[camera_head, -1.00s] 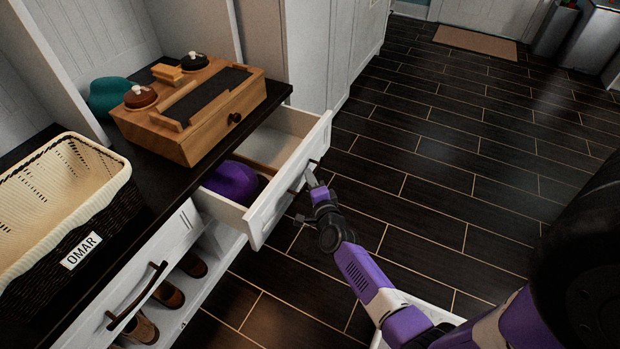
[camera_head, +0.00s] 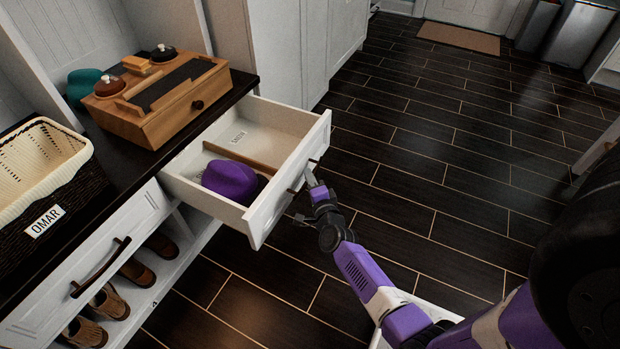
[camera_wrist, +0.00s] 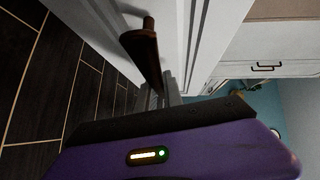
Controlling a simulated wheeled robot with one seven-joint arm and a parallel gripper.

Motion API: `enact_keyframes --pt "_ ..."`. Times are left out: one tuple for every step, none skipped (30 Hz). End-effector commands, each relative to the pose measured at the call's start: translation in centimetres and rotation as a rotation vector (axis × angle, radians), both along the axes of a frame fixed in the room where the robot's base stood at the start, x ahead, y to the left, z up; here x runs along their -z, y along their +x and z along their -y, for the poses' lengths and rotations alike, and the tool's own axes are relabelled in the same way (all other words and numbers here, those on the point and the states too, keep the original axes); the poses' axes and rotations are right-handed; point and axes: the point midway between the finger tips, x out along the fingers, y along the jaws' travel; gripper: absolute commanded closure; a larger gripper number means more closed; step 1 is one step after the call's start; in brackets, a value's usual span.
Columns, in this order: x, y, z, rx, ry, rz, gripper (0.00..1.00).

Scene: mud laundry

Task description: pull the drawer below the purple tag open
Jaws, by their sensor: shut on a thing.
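A white drawer (camera_head: 289,185) stands well out from the bench, and its inside shows. Its dark brown handle (camera_wrist: 143,52) runs across the front panel. My gripper (camera_head: 310,178) is at the front panel, shut on this handle; in the wrist view my fingers (camera_wrist: 160,93) meet its lower end. A purple knitted-looking item (camera_head: 230,180) lies in the near part of the drawer, beside a wooden divider (camera_head: 240,157). The far part looks empty, with a small label inside. I see no purple tag in these views.
A second white drawer (camera_head: 135,225) to the left is shut, with shoes (camera_head: 137,271) on a shelf below. A wicker basket (camera_head: 75,185) labelled OMAR and a wooden box (camera_head: 165,120) stand on the dark bench top (camera_head: 125,160). Dark floor (camera_head: 440,160) lies clear to the right.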

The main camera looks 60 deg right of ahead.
Motion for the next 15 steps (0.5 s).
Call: enact_keyframes --pt "0.17 0.02 -0.14 -0.003 0.002 -0.003 1.00" --pt "0.17 0.02 -0.14 -0.003 0.002 -0.003 1.00" --pt "0.17 0.02 -0.14 -0.004 0.002 -0.003 1.00" --pt "0.17 0.02 -0.14 -0.004 0.002 -0.003 1.00" --pt "0.17 0.03 -0.15 -0.004 0.002 -0.003 1.00" --pt "0.17 0.02 -0.14 -0.004 0.002 -0.003 1.00" --pt "0.17 0.03 -0.15 -0.004 0.002 -0.003 0.83" --pt "0.17 0.02 -0.14 -0.004 0.002 -0.003 0.77" --pt "0.16 0.02 -0.13 -0.003 0.002 -0.003 0.69" --pt "0.15 0.02 -0.12 -0.003 0.002 -0.003 0.68" --pt "0.13 0.02 -0.11 -0.003 0.002 -0.003 0.68" --pt "0.11 0.01 -0.09 -0.003 0.001 -0.002 0.68" --pt "0.09 0.01 -0.08 -0.002 0.001 -0.002 0.68" --pt "0.09 0.02 -0.08 -0.002 0.002 -0.001 0.68" --pt "0.07 0.01 -0.07 -0.002 0.002 -0.001 0.68"
